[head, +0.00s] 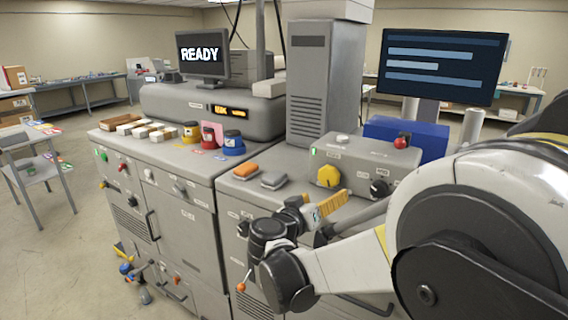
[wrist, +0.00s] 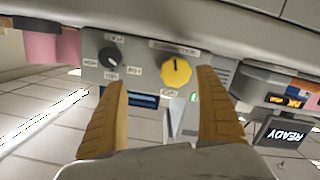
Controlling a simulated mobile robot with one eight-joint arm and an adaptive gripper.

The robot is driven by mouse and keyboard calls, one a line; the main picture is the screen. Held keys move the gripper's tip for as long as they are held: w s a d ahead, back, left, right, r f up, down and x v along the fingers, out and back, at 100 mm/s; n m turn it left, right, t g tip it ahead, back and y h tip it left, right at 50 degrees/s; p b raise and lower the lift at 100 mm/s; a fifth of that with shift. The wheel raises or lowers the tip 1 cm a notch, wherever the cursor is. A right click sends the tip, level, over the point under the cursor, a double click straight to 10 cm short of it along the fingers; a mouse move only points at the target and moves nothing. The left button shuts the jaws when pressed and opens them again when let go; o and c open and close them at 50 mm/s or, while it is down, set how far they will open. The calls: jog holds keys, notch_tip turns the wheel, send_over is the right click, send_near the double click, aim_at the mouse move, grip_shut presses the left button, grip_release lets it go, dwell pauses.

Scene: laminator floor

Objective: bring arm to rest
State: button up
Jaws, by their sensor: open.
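My gripper (head: 330,204) is in front of the control console in the head view, near its lower front edge. In the wrist view its two yellow fingers stand wide apart with nothing between them, so my gripper (wrist: 162,78) is open and empty. The yellow knob (head: 328,176) on the console shows just beyond the gripper in the head view. The yellow knob (wrist: 175,71) also appears in the wrist view, beyond the fingertips. I cannot tell the exact gap. My arm fills the right side of the head view.
A monitor (head: 203,54) reads READY. Open floor lies at left.

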jog(key=s+d+f+n+g+y, duration=0.1)
jog(key=s+d+f+g+y, duration=0.2)
jog(key=s, duration=0.8)
jog(key=s+d+f+n+g+y, duration=0.1)
jog(key=s+d+g+y, duration=0.3)
jog(key=s, duration=0.7)
jog(key=s+a+f+n+t+y, duration=0.1)
jog(key=s+a+f+y, duration=0.1)
jog(key=s, duration=0.6)
jog(key=shift+s+a+f+y, duration=0.4)
jog(key=shift+a+f, duration=0.1)
jog(key=shift+a, duration=0.1)
